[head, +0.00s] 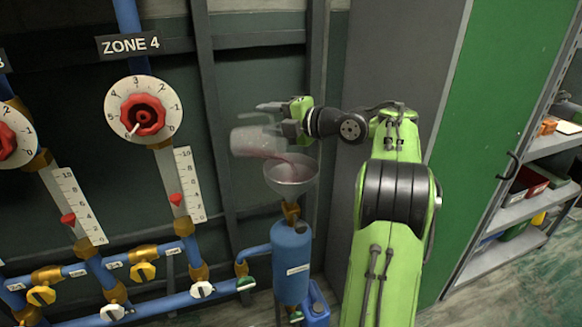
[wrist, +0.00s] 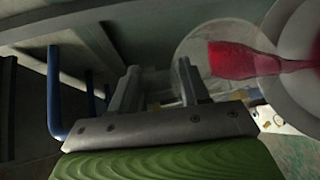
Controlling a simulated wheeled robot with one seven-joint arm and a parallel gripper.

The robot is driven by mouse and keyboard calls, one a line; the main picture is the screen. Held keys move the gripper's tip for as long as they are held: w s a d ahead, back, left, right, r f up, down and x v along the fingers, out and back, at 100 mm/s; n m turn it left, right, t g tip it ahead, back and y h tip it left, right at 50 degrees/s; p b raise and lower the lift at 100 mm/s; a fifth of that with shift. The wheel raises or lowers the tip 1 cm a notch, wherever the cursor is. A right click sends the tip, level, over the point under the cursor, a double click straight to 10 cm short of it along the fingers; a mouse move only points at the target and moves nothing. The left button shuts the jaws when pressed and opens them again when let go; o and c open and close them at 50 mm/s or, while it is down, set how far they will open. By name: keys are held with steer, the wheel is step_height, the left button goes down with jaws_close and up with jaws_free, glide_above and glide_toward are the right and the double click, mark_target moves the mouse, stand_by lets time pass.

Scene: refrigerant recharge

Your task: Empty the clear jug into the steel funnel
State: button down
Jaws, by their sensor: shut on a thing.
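The clear jug (head: 248,141) is tipped on its side, with its mouth to the right, just above the steel funnel (head: 291,180). Reddish liquid lies along its lower side and runs from its mouth into the funnel. My gripper (head: 277,118) is shut on the jug, at its upper right in the head view; the exact grip is hard to make out. In the wrist view, the jug (wrist: 190,48) holds red liquid that narrows to a stream toward the pale round funnel (wrist: 296,28). The gripper fingers (wrist: 160,88) show to the left of the liquid.
The funnel stands on a blue cylinder (head: 291,262) with a brass fitting. A blue jerrycan (head: 318,306) is beside it on the floor. Blue pipes with valves and the ZONE 4 dial (head: 143,110) are at left. Shelves (head: 545,190) stand at right.

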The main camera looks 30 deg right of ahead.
steer(key=shift+s+d+r+m+t+y, duration=0.15)
steer(key=shift+s+d+m+t+y, duration=0.4)
steer(key=shift+t, duration=0.55)
stand_by(0.6)
